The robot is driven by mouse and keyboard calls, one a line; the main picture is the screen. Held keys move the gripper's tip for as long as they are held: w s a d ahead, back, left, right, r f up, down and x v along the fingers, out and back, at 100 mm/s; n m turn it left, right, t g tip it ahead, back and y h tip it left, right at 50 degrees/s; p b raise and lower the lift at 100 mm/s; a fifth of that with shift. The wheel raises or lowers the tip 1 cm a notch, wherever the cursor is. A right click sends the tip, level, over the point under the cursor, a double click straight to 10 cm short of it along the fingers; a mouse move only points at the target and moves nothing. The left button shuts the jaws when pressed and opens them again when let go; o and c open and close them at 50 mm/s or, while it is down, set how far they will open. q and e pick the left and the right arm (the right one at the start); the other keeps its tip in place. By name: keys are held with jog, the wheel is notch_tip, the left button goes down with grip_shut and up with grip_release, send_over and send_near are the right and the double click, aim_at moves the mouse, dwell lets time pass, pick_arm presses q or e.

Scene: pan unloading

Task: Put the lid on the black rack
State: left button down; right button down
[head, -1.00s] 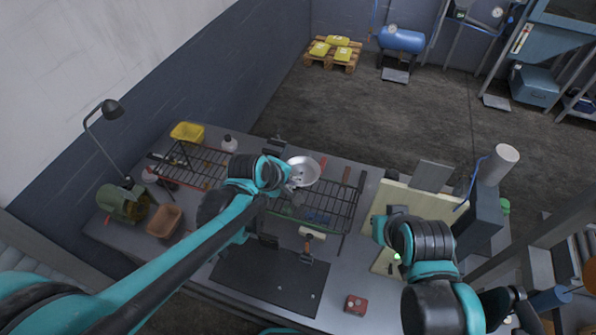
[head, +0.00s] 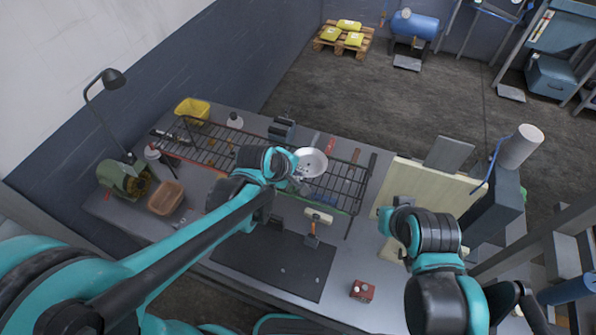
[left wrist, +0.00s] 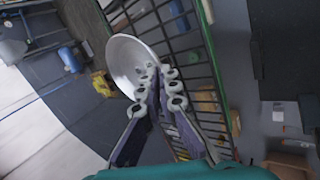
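The round pale metal lid (head: 311,162) is tilted above the right stretch of wire rack, with small dark spots on its face. The left wrist view also shows the lid (left wrist: 128,62) at the fingertips. My left gripper (head: 297,184) has its fingers closed together on the lid's near side; it also shows in the left wrist view (left wrist: 156,85). A black wire rack (head: 188,148) stands at the table's left; the right stretch (head: 342,190) has a green front edge. My left arm hides where they meet. My right gripper (head: 393,222) is over the pale board, its fingers unclear.
A dark flat plate (head: 275,262) lies at the front of the table. A pale board (head: 425,188) and a red box (head: 362,291) are at right.

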pick_arm(q)
jog(key=shift+f+b, duration=0.4)
dwell(0.5)
jog(key=c, duration=1.6)
grip_release()
jog(key=shift+c, duration=0.2)
jog(key=v, duration=1.2)
jog(key=s+a+f+m+y+b, duration=0.1)
jog(key=s+a+f+m+b, duration=0.1)
jog(key=f+b, duration=0.4)
jog(key=s+a+f+m+y+b, duration=0.1)
jog(key=s+a+f+m+b, duration=0.2)
jog(key=a+f+m+b, duration=0.2)
jog(key=s+a+f+m+t+y+b, duration=0.1)
jog(key=s+a+f+m+b, duration=0.2)
jog(key=f+b, duration=0.3)
notch_tip(320, 180, down, 5)
jog(key=shift+a+r+m+y+b, duration=0.15)
jog(key=shift+a+m+y+b, duration=0.2)
jog(key=shift+a+m, duration=0.5)
